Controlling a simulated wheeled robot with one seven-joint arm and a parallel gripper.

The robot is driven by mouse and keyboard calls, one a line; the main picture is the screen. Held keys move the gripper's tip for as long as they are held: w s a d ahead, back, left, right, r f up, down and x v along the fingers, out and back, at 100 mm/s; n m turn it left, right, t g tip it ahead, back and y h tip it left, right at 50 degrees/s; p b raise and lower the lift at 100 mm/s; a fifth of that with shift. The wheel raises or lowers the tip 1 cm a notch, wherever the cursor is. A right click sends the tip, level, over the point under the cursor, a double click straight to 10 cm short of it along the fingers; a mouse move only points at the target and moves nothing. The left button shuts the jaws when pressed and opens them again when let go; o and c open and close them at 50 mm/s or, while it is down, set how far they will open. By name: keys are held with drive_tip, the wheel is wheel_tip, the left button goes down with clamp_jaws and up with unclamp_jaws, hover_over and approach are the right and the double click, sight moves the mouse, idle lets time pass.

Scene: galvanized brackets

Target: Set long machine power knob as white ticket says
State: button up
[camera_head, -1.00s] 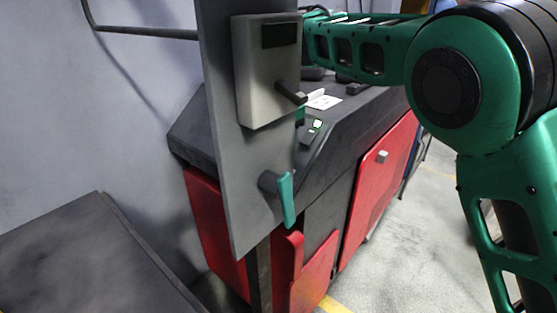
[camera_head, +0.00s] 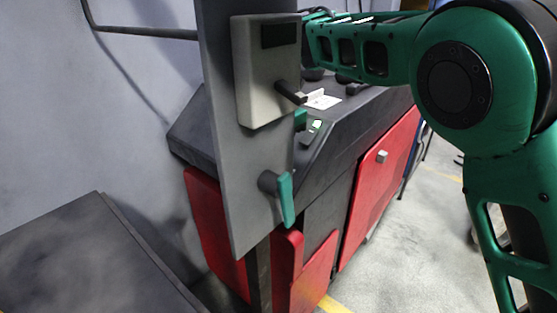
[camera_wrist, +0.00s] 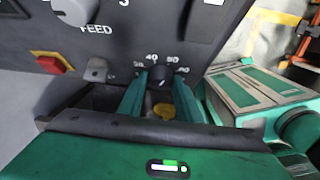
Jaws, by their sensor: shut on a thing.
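In the wrist view my gripper (camera_wrist: 158,98) has its two teal fingers on either side of a dark round knob (camera_wrist: 161,76) on the machine's dark panel. It is shut on this knob. White numbers stand around the knob; 40, 50 and 60 are readable and one at the left is partly hidden. The knob's pointer is too small to read. In the head view the long machine (camera_head: 345,140) has a dark top and red doors. A white ticket (camera_head: 322,101) lies on its top; its writing is too small to read.
A grey upright panel (camera_head: 228,170) with a box (camera_head: 262,90) and a teal-handled lever (camera_head: 286,198) hides part of the machine. The wrist view shows a red button (camera_wrist: 52,63) on yellow, the FEED label, and a teal and beige carton (camera_wrist: 255,92) at right.

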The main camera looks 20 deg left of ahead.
drive_tip(key=m+y, duration=0.1)
drive_tip(key=m+t+y, duration=0.1)
drive_tip(key=m+t, duration=0.1)
drive_tip(key=m, duration=0.1)
drive_tip(key=shift+s+d+y, duration=0.35)
drive_tip(key=shift+y, duration=0.05)
drive_tip(key=shift+s+d+f+m+t+y, duration=0.1)
drive_tip(key=shift+m+t+y, duration=0.75)
drive_tip(key=shift+m, duration=0.85)
drive_tip(key=shift+t, duration=0.25)
drive_tip(key=o, duration=1)
drive_tip(key=shift+o, duration=0.2)
drive_tip(key=shift+f, duration=0.1)
